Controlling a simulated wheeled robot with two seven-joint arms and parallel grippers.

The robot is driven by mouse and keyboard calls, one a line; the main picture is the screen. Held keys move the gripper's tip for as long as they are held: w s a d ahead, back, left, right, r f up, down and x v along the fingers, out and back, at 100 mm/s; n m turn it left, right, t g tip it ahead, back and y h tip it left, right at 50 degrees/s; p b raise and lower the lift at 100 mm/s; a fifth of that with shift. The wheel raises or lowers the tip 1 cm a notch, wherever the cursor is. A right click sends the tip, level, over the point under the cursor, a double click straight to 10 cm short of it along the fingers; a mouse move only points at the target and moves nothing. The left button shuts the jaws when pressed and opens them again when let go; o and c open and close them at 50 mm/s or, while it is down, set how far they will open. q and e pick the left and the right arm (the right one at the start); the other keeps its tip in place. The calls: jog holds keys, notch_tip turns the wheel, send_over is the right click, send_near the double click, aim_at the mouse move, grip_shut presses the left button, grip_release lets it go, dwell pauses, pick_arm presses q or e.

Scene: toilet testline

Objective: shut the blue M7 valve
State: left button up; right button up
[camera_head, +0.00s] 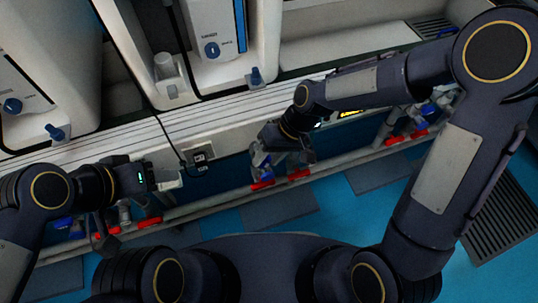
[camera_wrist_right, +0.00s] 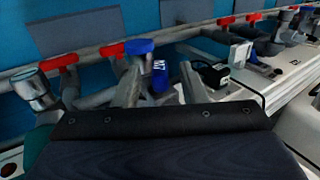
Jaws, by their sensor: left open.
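The blue M7 valve (camera_wrist_right: 160,76) shows its white label in the right wrist view, with a blue handle part (camera_wrist_right: 139,47) at its upper left. In the head view the blue valve (camera_head: 262,162) is partly hidden by my right gripper (camera_head: 283,158). My right gripper (camera_wrist_right: 157,80) is open, with its two fingers apart on either side of the labelled blue part. The left finger is close to the handle part; I cannot tell whether they touch. My left gripper (camera_head: 168,177) is open and empty at the left, near the wall rail.
Red handles (camera_wrist_right: 58,61) sit along the grey pipe (camera_head: 215,203), close to the blue valve. A small black socket box (camera_head: 199,157) is on the wall strip, with a cable running to it. Further blue and red valves (camera_head: 405,137) are at the right. Blue floor lies in front.

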jog(key=shift+r, duration=0.1)
jog(key=p+v, duration=0.3)
jog(key=v, duration=0.4)
jog(key=shift+d+r, duration=0.2)
jog(key=shift+r, duration=0.05)
